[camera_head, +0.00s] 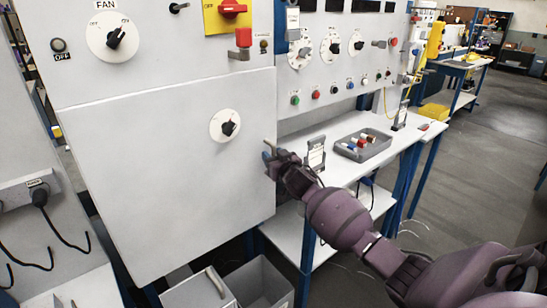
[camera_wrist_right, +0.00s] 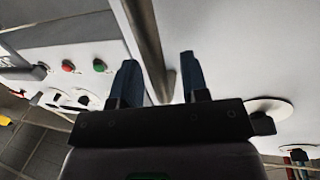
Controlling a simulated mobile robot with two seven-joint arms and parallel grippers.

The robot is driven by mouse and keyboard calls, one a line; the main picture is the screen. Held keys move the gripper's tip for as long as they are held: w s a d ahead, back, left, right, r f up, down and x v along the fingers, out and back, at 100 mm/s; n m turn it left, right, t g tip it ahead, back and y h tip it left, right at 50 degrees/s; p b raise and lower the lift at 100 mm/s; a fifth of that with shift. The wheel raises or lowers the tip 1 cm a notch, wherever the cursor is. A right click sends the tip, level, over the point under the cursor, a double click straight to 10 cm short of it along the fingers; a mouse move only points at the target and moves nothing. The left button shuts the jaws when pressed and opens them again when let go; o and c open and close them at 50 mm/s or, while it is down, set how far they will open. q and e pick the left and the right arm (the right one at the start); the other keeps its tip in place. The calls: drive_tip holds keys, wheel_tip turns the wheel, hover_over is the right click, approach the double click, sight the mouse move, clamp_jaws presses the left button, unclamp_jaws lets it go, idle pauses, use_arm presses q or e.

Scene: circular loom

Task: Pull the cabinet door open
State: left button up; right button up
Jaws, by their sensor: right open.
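The cabinet door (camera_head: 150,190) is the large light grey panel at left in the head view, with a round white dial (camera_head: 225,125) near its upper right. It looks shut, though a small gap would be hard to tell. My right gripper (camera_head: 270,152) is at the door's right edge. In the right wrist view its two dark blue fingertips (camera_wrist_right: 160,78) are spread apart. A grey metal bar handle (camera_wrist_right: 147,40) runs between them, with its end close to the fingers; I cannot tell whether either finger touches it. My left gripper is not in view.
A white workbench (camera_head: 345,172) to the right holds a grey tray (camera_head: 364,148) of spools and a small stand (camera_head: 316,155). Grey bins (camera_head: 258,287) stand below the door. Control panels with knobs and buttons are above. Open floor (camera_head: 485,165) lies at right.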

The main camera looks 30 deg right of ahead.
drive_tip(key=shift+c, duration=0.3)
clamp_jaws()
drive_tip(key=shift+s, duration=0.15)
